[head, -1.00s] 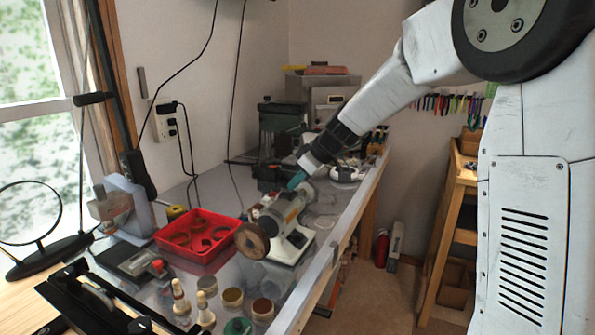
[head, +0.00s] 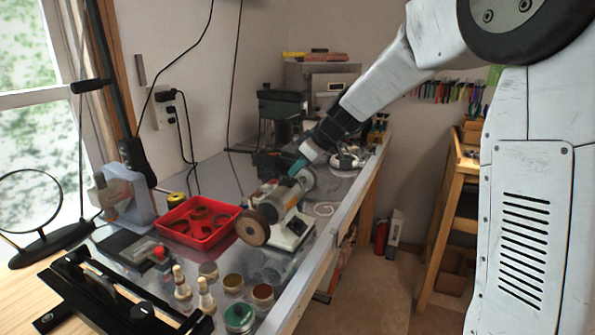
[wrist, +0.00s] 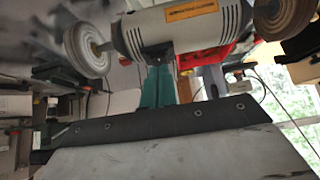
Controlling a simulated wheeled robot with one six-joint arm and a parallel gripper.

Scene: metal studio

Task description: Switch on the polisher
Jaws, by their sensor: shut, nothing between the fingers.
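The polisher (head: 278,207) is a pale grey machine with an orange label and a round buffing wheel at each end. It stands on the bench top, with its brown near wheel (head: 252,229) facing me. My gripper (head: 299,167) has teal fingers, which are shut and empty. In the head view the fingertips are at the upper far side of the polisher, by its far wheel. In the wrist view the polisher (wrist: 181,27) is just beyond the gripper (wrist: 158,85). I cannot tell whether they touch. I cannot make out a switch.
A red tray (head: 160,226) sits left of the polisher. Several small jars (head: 239,317) and two pale bottles (head: 182,284) stand in front. A green machine (head: 282,105) and a grey box are behind. The bench's front edge (head: 330,240) runs along the right.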

